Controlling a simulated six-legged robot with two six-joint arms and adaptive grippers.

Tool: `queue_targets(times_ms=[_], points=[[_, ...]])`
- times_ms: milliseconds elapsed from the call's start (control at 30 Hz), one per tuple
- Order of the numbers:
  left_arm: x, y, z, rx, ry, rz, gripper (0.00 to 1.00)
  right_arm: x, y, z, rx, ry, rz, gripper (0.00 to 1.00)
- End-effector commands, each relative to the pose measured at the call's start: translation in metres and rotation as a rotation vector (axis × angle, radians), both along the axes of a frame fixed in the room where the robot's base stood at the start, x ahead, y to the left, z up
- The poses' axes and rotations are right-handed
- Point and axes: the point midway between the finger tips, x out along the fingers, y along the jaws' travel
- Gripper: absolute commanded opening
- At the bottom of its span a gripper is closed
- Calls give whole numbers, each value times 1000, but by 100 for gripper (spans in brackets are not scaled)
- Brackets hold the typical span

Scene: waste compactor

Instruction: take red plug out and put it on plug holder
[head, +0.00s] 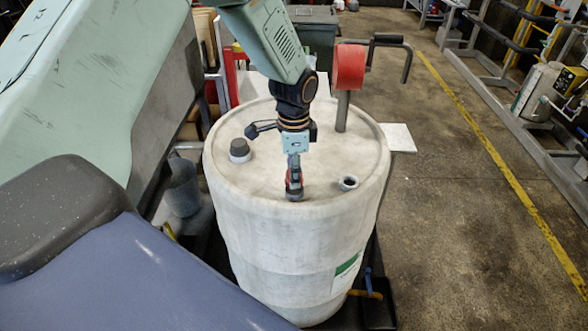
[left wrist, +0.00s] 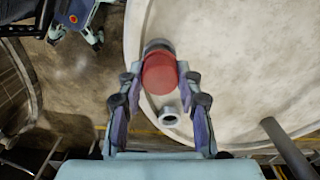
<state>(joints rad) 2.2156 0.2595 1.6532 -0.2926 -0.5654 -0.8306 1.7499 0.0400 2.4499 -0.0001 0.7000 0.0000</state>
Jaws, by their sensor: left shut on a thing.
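The red plug (left wrist: 160,75) sits between the two fingers of my left gripper (left wrist: 161,80) in the left wrist view. In the head view my left gripper (head: 293,176) points down over the front part of the white drum's top (head: 270,125), shut on the red plug, which is mostly covered by the fingers. A grey round piece (left wrist: 158,47) shows right by the plug; I cannot tell whether it is part of the plug or a holder under it. An open grey ring-shaped hole (head: 348,183) is on the drum top, right of the gripper. My right gripper is not in view.
A grey cap (head: 240,150) is on the drum top at the left. A grey post with a red head (head: 349,68) and a dark crank handle (head: 390,42) stands at the back right of the drum.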

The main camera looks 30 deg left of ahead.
Motion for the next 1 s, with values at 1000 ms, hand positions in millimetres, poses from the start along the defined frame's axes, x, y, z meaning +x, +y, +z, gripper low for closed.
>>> queue_targets(times_ms=[1000], points=[[0,0,-10,1,-1,0,0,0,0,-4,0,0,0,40]])
